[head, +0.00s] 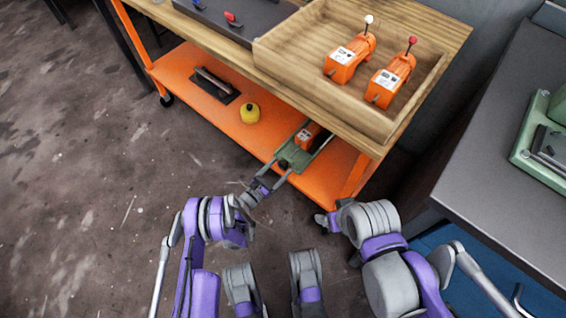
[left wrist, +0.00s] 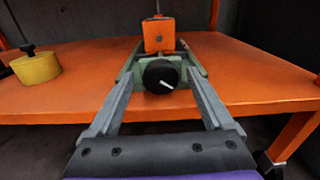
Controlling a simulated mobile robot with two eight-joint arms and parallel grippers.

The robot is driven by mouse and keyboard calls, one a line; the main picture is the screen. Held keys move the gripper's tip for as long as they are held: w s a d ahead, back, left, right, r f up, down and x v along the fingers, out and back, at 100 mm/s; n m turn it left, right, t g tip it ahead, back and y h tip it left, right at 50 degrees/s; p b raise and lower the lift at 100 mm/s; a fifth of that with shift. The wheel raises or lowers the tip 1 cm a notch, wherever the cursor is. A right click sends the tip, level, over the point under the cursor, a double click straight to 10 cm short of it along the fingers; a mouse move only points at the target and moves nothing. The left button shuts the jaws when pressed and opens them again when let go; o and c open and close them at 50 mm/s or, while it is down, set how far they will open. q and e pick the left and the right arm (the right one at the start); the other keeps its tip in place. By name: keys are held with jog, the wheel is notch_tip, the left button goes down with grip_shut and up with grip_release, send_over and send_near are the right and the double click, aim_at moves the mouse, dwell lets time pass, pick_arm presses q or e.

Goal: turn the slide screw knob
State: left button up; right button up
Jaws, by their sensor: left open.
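The slide screw knob (left wrist: 160,76) is black and round with a white mark. It sits on the near end of a green slide base (left wrist: 139,74) on the orange lower shelf. An orange block (left wrist: 158,35) stands on the slide behind the knob. In the head view the green slide (head: 293,155) and dark knob (head: 283,164) show small. My left gripper (left wrist: 160,62) is open, one long finger on each side of the knob and slide. No grip on the knob shows; finger contact with the slide's sides is unclear. My right gripper cannot be made out.
A yellow round object (head: 250,112) and a trowel-like tool (head: 216,84) lie on the orange shelf (head: 182,68). The wooden table top and tray (head: 285,50) with two orange devices (head: 350,60) overhang the slide. A grey bench (head: 490,150) stands at right.

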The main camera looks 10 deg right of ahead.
pick_arm(q)
jog(key=shift+d, duration=0.1)
grip_shut()
dwell(0.4)
jog(key=shift+w+n, duration=0.1)
jog(key=shift+n, duration=3.2)
